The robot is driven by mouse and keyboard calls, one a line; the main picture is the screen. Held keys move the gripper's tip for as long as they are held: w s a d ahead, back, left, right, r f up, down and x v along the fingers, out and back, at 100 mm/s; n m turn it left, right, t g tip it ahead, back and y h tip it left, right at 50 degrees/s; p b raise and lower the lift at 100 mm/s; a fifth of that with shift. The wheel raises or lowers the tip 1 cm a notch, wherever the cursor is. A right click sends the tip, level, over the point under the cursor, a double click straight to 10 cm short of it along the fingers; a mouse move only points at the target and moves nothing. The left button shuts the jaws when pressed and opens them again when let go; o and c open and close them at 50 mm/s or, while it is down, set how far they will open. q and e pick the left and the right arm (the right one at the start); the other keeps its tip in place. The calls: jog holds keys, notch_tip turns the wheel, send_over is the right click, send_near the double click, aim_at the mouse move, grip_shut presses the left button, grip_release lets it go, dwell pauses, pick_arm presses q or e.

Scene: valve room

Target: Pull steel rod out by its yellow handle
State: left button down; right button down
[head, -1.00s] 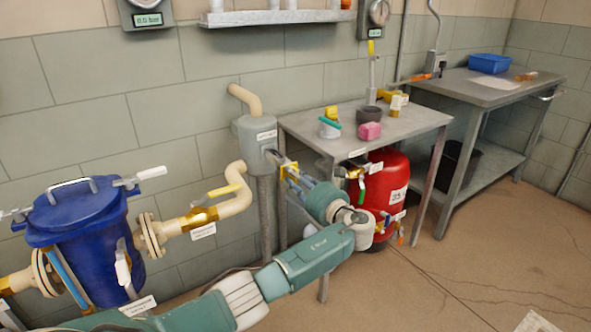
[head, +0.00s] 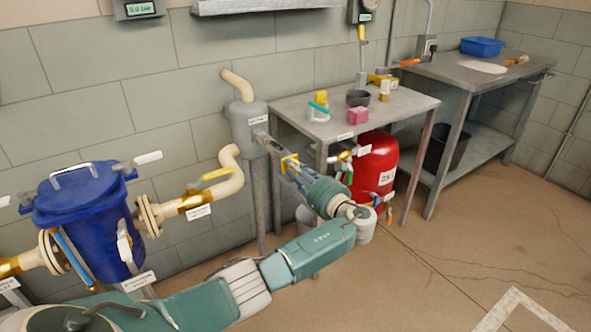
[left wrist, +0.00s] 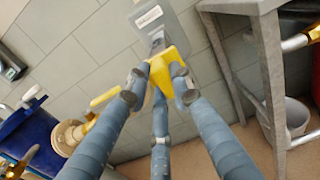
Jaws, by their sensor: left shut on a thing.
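The yellow handle (head: 289,162) sits between the fingers of my left gripper (head: 290,165), in front of the grey canister (head: 249,125) on the wall pipe. The steel rod (head: 270,144) shows as a grey bar between canister and handle. The fingers hide part of the handle. My right gripper is in neither view.
A grey table (head: 400,103) with small objects stands right of the canister, its leg close to my left arm. A red tank (head: 375,168) is under it. A blue vessel (head: 85,225) and a yellow-handled pipe valve (head: 200,192) are at left. Floor at right is clear.

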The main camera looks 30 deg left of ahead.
pick_arm(q)
jog(key=c, duration=1.5)
grip_release()
jog(key=v, duration=1.2)
jog(key=shift+f, duration=0.1)
